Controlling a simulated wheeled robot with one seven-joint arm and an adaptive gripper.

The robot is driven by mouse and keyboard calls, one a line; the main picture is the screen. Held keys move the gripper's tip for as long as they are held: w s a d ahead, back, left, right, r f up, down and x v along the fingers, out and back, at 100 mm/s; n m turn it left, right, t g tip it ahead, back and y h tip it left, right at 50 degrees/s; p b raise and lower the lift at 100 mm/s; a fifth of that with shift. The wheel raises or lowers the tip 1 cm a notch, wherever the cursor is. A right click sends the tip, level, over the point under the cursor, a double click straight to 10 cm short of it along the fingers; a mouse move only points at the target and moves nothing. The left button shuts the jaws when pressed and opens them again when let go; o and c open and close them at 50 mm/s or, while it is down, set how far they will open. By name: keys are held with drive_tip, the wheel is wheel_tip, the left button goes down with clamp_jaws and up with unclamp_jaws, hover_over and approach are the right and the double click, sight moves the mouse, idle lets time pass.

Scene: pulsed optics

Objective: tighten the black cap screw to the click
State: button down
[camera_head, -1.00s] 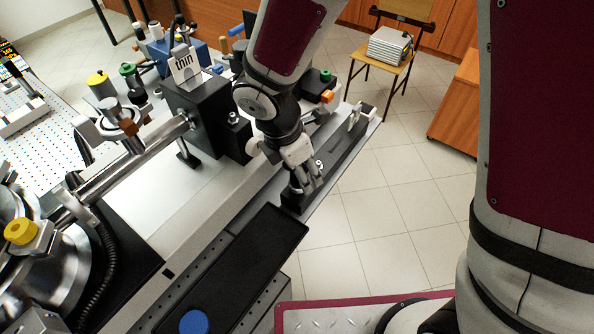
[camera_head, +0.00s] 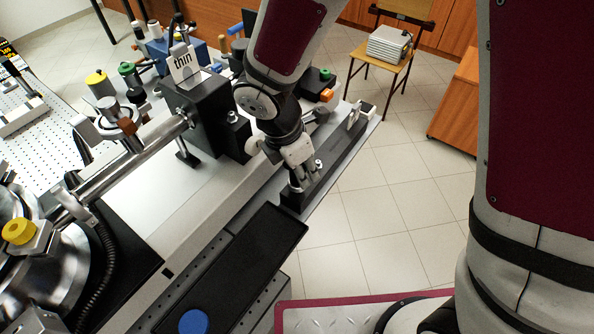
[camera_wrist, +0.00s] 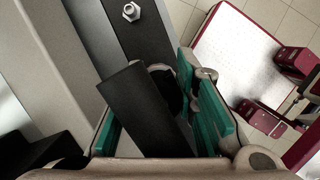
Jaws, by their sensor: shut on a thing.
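My gripper (camera_head: 301,172) is low over the black rail (camera_head: 345,160) at the right edge of the bench, pointing down. In the wrist view its green-padded fingers (camera_wrist: 160,110) stand on either side of a black bar (camera_wrist: 148,112), and they are shut on it. The bar lies tilted across the picture. A round dark part (camera_wrist: 164,84) shows behind the bar, partly covered by it. I cannot tell whether it is the black cap screw. A silver hex nut (camera_wrist: 131,12) sits on the rail beyond the fingers.
A black box with a card reading "thin" (camera_head: 183,62) stands left of my arm. A metal tube (camera_head: 130,160) and yellow-knobbed parts (camera_head: 18,231) are further left. A black tray (camera_head: 245,262) with a blue disc (camera_head: 193,321) lies in front. Open floor (camera_head: 400,215) is to the right.

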drive_tip(key=shift+w+d+p+v, duration=0.15)
drive_tip(key=shift+p+v, duration=0.35)
drive_tip(key=shift+v, duration=0.25)
drive_tip(key=shift+w+d+p+v, duration=0.1)
drive_tip(key=shift+p+v, duration=0.4)
drive_tip(key=shift+v, duration=0.3)
drive_tip(key=shift+w+d+p+v, duration=0.15)
drive_tip(key=shift+p+v, duration=0.35)
drive_tip(key=shift+v, duration=0.25)
drive_tip(key=shift+s+r+p, duration=0.1)
drive_tip(key=shift+r+p, duration=0.55)
drive_tip(key=shift+r, duration=0.85)
